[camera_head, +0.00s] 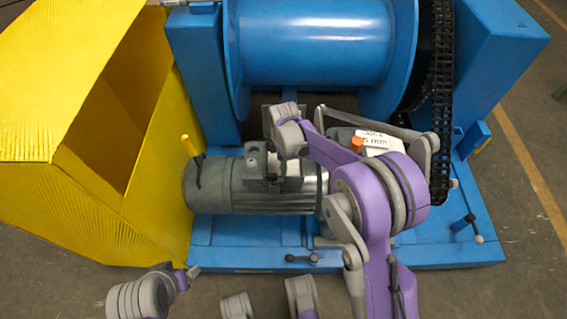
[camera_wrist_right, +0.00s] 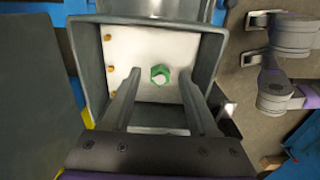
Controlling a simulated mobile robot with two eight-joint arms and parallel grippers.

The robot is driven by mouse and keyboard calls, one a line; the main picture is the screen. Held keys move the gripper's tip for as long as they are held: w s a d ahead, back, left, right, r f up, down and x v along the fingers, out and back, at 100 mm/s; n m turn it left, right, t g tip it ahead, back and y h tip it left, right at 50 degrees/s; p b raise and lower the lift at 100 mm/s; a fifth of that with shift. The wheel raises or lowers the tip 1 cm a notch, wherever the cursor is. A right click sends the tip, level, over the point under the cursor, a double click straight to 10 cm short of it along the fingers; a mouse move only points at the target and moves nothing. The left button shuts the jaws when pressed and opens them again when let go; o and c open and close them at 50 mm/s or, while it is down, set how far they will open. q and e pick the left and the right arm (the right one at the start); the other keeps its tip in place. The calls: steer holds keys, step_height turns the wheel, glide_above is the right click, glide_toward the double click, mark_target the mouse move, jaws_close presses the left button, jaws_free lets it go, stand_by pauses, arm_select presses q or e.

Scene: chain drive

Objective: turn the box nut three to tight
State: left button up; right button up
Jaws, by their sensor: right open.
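The open grey terminal box (camera_wrist_right: 218,45) fills the middle of the right wrist view. A white plate (camera_wrist_right: 140,45) lies inside it. A green hex nut with a pale centre (camera_wrist_right: 160,75) sits on the plate, right of a column of three small brass fasteners (camera_wrist_right: 109,69). Which one is nut three I cannot tell. My right gripper (camera_wrist_right: 158,88) is open, its two fingers reaching into the box below the nut, apart and empty. In the head view my right gripper (camera_head: 270,172) is over the motor and hides most of the box. My left gripper (camera_head: 192,271) is low at left, its jaws unclear.
The grey motor (camera_head: 225,190) sits on a blue base frame (camera_head: 450,250). A yellow guard (camera_head: 150,190) stands close at left. A blue drum (camera_head: 310,45) and a black chain (camera_head: 442,90) are behind. A yellow-handled lever (camera_head: 190,147) rises at the motor's left end.

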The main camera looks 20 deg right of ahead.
jaws_close()
